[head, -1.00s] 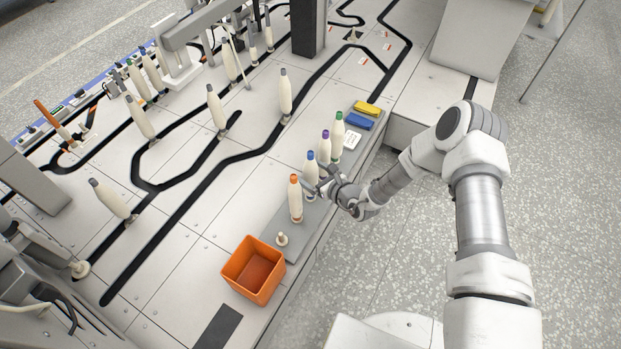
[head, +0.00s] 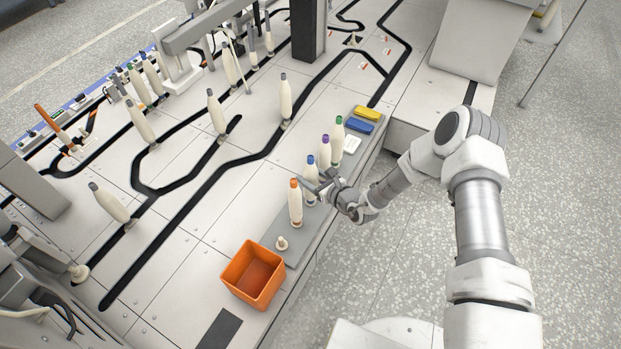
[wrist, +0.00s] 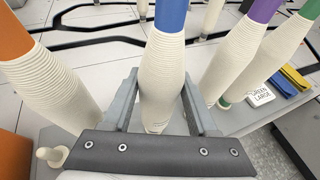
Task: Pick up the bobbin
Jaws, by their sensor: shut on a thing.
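The blue-topped bobbin (head: 310,171) stands upright in the row on the grey strip at the table's right edge. My gripper (head: 318,185) reaches it from the right and is shut on its cream body. In the wrist view the same bobbin (wrist: 163,70) rises between the two fingers of my gripper (wrist: 160,105), its lower end showing between them. An orange-topped bobbin (head: 296,206) stands close by on the near side. A purple-topped bobbin (head: 325,154) and a green-topped one (head: 338,138) stand on the far side. I cannot tell whether the held bobbin still touches its seat.
An orange box (head: 240,277) sits at the near end, beside an empty peg (head: 282,243). Several grey-topped bobbins stand on the black-tracked table (head: 215,207).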

